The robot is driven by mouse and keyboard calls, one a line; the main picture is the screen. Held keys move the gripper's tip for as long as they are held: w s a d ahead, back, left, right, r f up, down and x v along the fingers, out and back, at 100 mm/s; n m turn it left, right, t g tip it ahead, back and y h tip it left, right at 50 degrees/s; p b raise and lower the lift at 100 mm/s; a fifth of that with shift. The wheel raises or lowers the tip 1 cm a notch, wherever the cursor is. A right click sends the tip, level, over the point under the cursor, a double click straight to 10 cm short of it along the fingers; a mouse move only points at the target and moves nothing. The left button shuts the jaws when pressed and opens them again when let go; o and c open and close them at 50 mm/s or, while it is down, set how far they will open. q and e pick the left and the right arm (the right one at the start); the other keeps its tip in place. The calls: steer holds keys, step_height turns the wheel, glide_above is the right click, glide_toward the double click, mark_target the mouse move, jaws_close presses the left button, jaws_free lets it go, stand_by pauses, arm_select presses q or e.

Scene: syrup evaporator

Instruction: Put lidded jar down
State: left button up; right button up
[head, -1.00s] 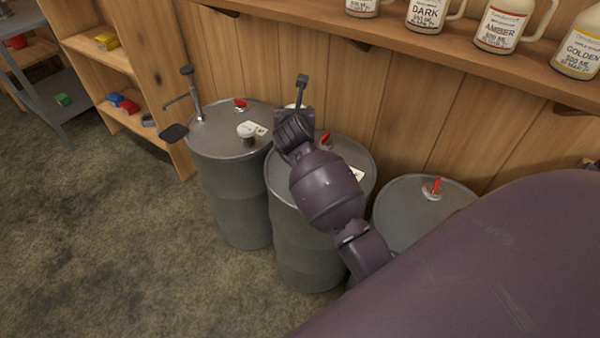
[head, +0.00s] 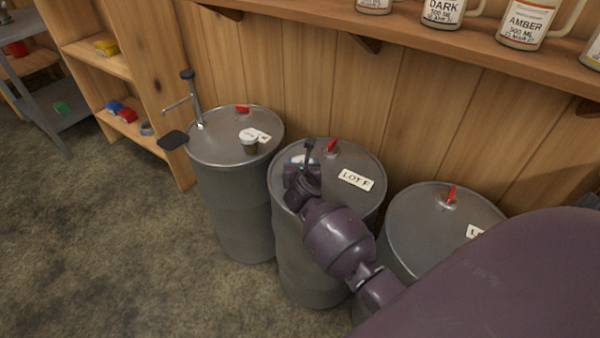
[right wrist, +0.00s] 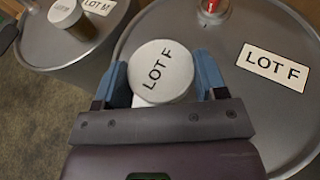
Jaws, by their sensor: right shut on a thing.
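The lidded jar (right wrist: 160,68) has a white lid marked LOT F. In the right wrist view it sits between the two blue fingers of my right gripper (right wrist: 162,82), which is shut on it. The gripper is over the top of the middle grey drum (right wrist: 225,60), near that drum's left side. In the head view my right gripper (head: 301,163) hides most of the jar. I cannot tell whether the jar's base touches the drum top (head: 345,205). My left gripper is not in view.
A LOT F card (head: 355,180) and red tap (head: 331,145) are on the middle drum. The left drum (head: 215,150) carries another lidded jar (head: 248,143), a card and a pump (head: 192,100). A third drum (head: 420,210) stands right. A shelf of jugs (head: 460,40) runs above.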

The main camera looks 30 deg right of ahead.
steer(key=shift+f, duration=1.1)
steer(key=shift+f+b, duration=0.3)
steer(key=shift+b, duration=0.05)
steer(key=o, duration=1.1)
steer(key=shift+o, duration=0.2)
steer(key=shift+r, duration=0.15)
